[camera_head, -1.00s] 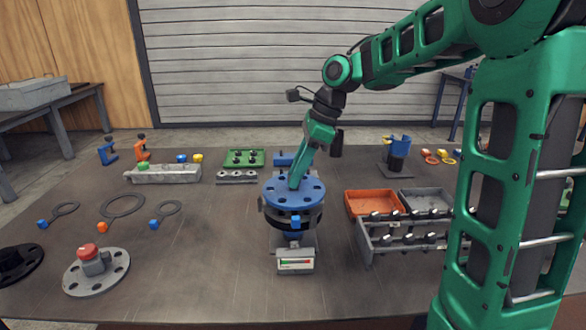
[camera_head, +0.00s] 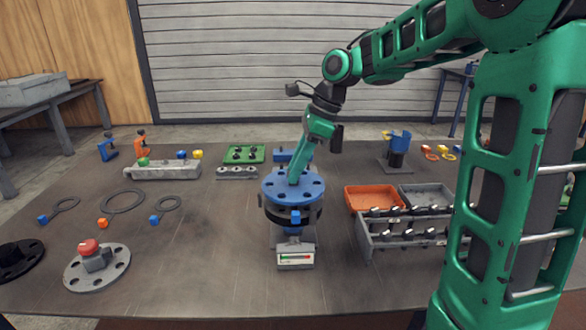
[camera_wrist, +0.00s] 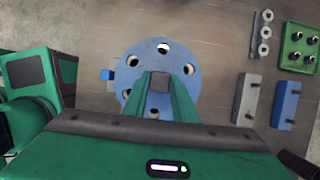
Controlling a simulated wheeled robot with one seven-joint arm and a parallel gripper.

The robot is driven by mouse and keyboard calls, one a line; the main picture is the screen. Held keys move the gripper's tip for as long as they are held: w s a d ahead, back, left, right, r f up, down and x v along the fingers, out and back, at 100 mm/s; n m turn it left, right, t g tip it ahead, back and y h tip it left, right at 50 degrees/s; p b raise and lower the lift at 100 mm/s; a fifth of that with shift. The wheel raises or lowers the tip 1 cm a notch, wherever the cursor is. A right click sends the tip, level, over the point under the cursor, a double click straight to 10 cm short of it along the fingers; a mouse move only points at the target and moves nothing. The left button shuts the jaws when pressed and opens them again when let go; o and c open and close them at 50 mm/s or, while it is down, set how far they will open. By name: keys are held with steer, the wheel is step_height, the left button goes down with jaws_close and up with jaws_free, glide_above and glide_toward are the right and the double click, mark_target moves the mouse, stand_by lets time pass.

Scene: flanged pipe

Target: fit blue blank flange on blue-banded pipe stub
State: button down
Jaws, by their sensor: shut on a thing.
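The blue blank flange (camera_head: 282,186) is a round disc with bolt holes around its rim. It sits level at the top of the pipe stub (camera_head: 292,217), whose dark flange shows just below it. I cannot tell whether the two faces touch or a thin gap remains. My gripper (camera_head: 294,181) comes down from above and is shut on the middle of the blue flange. In the wrist view the flange (camera_wrist: 133,93) lies under my fingers (camera_wrist: 160,84), which hold its central boss. The stub is hidden there.
A gauge box (camera_head: 295,257) stands in front of the stub. An orange bin (camera_head: 370,197), a grey bin (camera_head: 426,196) and a bolt rack (camera_head: 405,238) are to the right. Ring gaskets (camera_head: 122,201) and a grey flange with red knob (camera_head: 97,266) lie left.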

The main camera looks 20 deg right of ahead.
steer(key=shift+f, duration=0.1)
steer(key=shift+f, duration=0.5)
steer(key=shift+f, duration=0.45)
stand_by(0.5)
steer(key=c, duration=1.4)
jaws_free()
steer(key=v, duration=1)
steer(key=shift+d+r, duration=0.2)
steer(key=shift+r, duration=0.1)
